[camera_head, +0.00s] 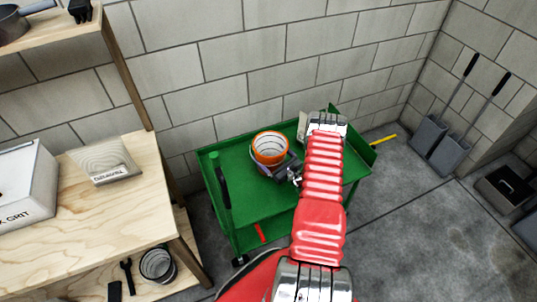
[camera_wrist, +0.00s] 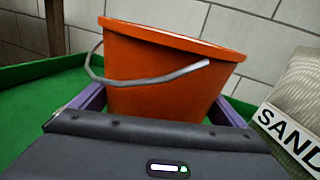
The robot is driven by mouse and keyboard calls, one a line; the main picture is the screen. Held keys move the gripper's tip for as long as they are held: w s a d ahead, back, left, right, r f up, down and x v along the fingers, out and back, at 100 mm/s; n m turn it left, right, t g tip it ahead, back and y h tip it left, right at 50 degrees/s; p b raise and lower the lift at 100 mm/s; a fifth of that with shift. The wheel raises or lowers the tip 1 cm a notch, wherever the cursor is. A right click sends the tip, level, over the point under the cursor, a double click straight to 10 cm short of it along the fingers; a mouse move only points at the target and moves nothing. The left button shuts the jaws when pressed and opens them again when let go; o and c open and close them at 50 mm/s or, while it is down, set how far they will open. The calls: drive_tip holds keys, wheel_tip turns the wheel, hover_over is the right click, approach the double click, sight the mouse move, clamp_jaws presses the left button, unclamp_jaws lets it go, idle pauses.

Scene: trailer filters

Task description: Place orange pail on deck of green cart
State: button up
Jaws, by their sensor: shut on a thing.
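The orange pail (camera_head: 269,149) has a white inside and a wire handle. In the head view it is over the deck of the green cart (camera_head: 235,173), near the back wall. In the wrist view the pail (camera_wrist: 160,75) fills the middle, slightly tilted in the picture, between the purple fingers of my gripper (camera_wrist: 165,105). My gripper (camera_head: 281,168) is shut on the pail. The cart's green surface (camera_wrist: 40,100) lies around it in the wrist view. The pail's base is hidden, so I cannot tell whether it touches the deck.
A sandbag (camera_wrist: 300,100) marked "SAND" stands right of the pail; its pale edge shows beside my arm (camera_head: 304,124). A wooden workbench (camera_head: 120,205) with a box (camera_head: 25,185) and a bag (camera_head: 104,162) is at left.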

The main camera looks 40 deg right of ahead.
drive_tip(key=shift+f, duration=0.15)
drive_tip(key=o, duration=0.8)
drive_tip(key=s, duration=1.2)
drive_tip(key=shift+a, duration=0.15)
drive_tip(key=shift+s, duration=0.15)
idle(0.3)
